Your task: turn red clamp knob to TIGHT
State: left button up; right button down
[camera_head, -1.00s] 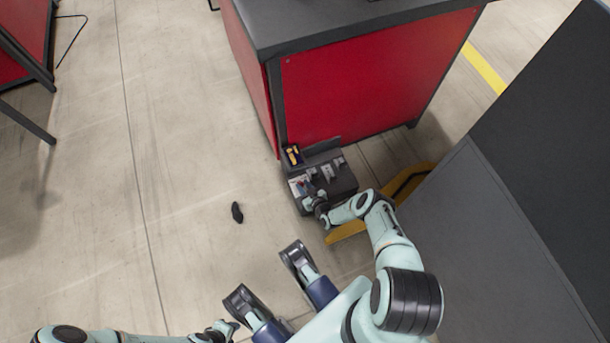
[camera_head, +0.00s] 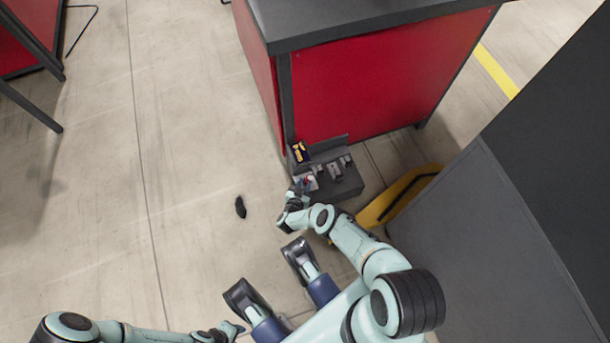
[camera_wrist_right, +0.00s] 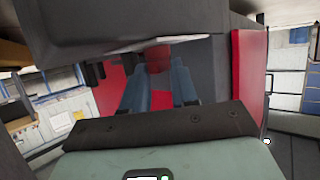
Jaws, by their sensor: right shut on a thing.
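The red clamp knob (camera_wrist_right: 157,58) shows in the right wrist view at the far end of my right gripper (camera_wrist_right: 160,84), between its blue-grey fingers. That gripper is shut on the knob. In the head view my right gripper (camera_head: 298,188) is at the left front side of a dark grey unit (camera_head: 347,186) with small light fittings on top. The knob is small and mostly hidden there, and I cannot read any TIGHT mark. My left gripper (camera_head: 228,330) is at the bottom edge, away from the unit, and its jaws are too small to judge.
The unit stands against a red cabinet (camera_head: 370,90) with a dark top. A yellow and black part (camera_head: 385,205) lies right of it, beside a large grey cabinet (camera_head: 465,235). A small black object (camera_head: 240,207) lies on the open floor to the left.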

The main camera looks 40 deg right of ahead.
pick_arm(q)
jog(key=shift+s+f, duration=0.1)
jog(key=shift+s, duration=0.1)
pick_arm(e)
jog(key=shift+d+m+g+h, duration=0.25)
jog(key=shift+m+g+h, duration=0.25)
jog(key=shift+m+g, duration=0.3)
jog(key=c, duration=1)
grip_release()
jog(key=shift+a, duration=0.2)
jog(key=shift+s+a+r, duration=0.1)
jog(key=shift+a, duration=0.15)
pick_arm(q)
jog(key=w+d+r+t+p, duration=0.1)
jog(key=w+r+t+p, duration=0.2)
jog(key=w, duration=0.7)
notch_tip(320, 180, up, 4)
jog(key=shift+w+d+r+m+t+p, duration=0.15)
jog(key=shift+w+m+t+p, duration=0.25)
jog(key=shift+p, duration=0.75)
pick_arm(e)
jog(key=v, duration=1.2)
jog(key=shift+s+a+r, duration=0.2)
